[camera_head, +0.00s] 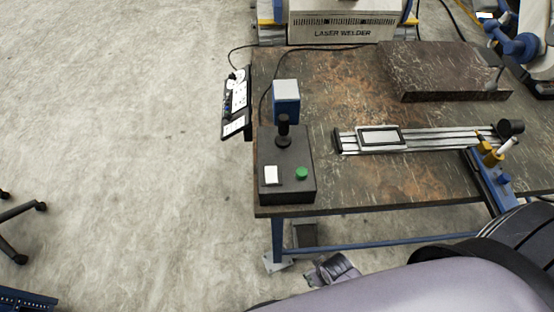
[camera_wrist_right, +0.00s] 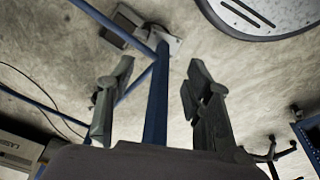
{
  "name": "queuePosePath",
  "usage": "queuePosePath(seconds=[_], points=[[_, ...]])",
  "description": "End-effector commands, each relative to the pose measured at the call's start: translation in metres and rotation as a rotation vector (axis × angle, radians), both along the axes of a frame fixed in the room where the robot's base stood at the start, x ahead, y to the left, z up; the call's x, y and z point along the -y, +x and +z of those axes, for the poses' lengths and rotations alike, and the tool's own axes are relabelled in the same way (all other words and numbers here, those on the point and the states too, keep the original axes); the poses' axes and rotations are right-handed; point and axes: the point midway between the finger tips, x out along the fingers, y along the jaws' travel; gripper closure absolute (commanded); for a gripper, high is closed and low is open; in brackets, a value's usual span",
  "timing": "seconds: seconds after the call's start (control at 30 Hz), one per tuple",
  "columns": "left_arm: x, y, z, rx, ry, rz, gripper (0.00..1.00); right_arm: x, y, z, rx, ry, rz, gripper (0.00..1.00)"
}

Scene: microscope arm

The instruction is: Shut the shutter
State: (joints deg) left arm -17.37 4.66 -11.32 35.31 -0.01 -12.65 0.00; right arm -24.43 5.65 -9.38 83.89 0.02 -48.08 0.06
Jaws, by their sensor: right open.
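No part in view can be surely told as the shutter. On the workbench (camera_head: 330,95) stands a dark control box (camera_head: 287,187) with a black knob on a stem (camera_head: 284,128), a white switch (camera_head: 271,174) and a green button (camera_head: 302,173). A metal rail (camera_head: 440,140) with a framed plate (camera_head: 380,137) lies to its right. My right gripper (camera_head: 332,270) is low, below the bench's front edge, apart from these things. In the right wrist view its two fingers (camera_wrist_right: 158,78) are spread and empty, with a blue bench leg showing between them. My left gripper is not in view.
A blue and white box (camera_head: 285,97) stands behind the control box. A panel (camera_head: 236,105) hangs at the bench's left edge. A dark slab (camera_head: 445,70) lies at the back right. A laser welder (camera_head: 343,25) stands behind. The floor (camera_head: 120,150) at left is largely clear.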

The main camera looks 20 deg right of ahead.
Motion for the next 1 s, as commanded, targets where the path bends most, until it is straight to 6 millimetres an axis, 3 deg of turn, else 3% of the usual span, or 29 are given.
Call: queuePosePath(seconds=[0.03, 0.1, 0.37, 0.53, 0.6, 0.8, 1.0], points=[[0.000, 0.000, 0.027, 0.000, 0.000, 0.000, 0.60, -0.002, 0.013, 0.050, 0.019, 0.004, -0.003, 0.53], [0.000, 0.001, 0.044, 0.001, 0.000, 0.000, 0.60, -0.005, 0.026, 0.098, 0.032, 0.008, -0.008, 0.53], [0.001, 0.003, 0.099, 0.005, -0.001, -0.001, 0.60, -0.018, 0.061, 0.262, 0.074, 0.049, -0.039, 0.53], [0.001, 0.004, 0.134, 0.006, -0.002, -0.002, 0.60, -0.047, 0.088, 0.373, 0.077, 0.137, -0.078, 0.53], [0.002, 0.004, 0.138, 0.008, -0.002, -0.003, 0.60, -0.061, 0.098, 0.394, 0.055, 0.172, -0.098, 0.53], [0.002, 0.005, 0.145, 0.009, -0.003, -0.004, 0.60, -0.089, 0.129, 0.429, -0.027, 0.212, -0.156, 0.53], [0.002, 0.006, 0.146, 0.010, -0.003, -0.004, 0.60, -0.095, 0.167, 0.453, -0.123, 0.155, -0.268, 0.53]])
